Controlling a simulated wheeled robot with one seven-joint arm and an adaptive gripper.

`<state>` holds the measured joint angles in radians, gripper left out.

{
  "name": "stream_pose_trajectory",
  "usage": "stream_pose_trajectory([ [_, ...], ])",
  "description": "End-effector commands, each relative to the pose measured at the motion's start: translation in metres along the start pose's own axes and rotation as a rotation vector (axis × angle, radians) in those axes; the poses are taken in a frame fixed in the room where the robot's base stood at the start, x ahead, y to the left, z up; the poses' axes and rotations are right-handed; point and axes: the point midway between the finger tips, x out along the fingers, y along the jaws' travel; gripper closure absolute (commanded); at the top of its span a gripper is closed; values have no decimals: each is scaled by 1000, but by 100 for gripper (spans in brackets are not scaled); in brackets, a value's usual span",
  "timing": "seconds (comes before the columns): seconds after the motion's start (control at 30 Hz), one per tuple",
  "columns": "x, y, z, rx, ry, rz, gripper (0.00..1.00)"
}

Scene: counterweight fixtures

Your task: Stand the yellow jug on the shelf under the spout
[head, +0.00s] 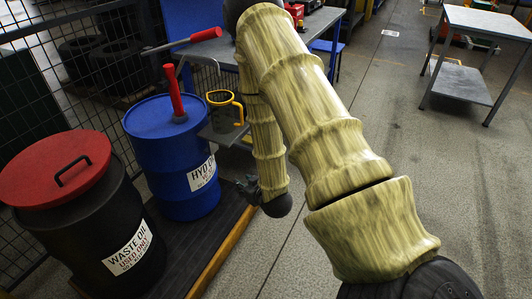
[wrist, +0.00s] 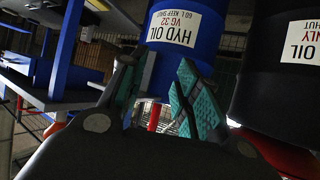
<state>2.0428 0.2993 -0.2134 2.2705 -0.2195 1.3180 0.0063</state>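The yellow jug (head: 224,112) has a dark see-through body with a yellow rim and handle. My gripper (head: 246,188) is below and a little right of the shelf, apart from the jug. In the wrist view my gripper (wrist: 160,95) has its teal-padded fingers spread with nothing between them. I cannot make out the jug in that view.
The blue hydraulic oil drum (head: 170,150) carries a red-handled pump (head: 175,97). A black waste oil drum (head: 95,220) with a red lid stands at the left. A workbench (head: 305,40) is behind, and a grey cart (head: 480,25) is at right.

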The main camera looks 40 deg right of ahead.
Motion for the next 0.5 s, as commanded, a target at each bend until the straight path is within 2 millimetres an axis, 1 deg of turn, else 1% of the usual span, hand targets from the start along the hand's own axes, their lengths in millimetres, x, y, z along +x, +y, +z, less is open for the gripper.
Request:
stream_pose_trajectory([
  [0.03, -9, -18, 36, -8, -101, -11, 68],
  [0.07, -14, -27, 56, -12, -160, -17, 68],
  [0.1, -24, -39, 83, -17, -238, -22, 68],
  [0.17, -42, -56, 123, -25, -357, -31, 68],
  [0.2, -56, -67, 149, -32, -435, -36, 68],
  [0.27, -80, -81, 185, -43, -551, -43, 68],
  [0.3, -98, -90, 208, -50, -628, -48, 68],
  [0.37, -124, -101, 238, -60, -733, -53, 68],
  [0.4, -142, -108, 255, -68, -798, -56, 68],
  [0.5, -180, -119, 287, -84, -928, -61, 68],
])
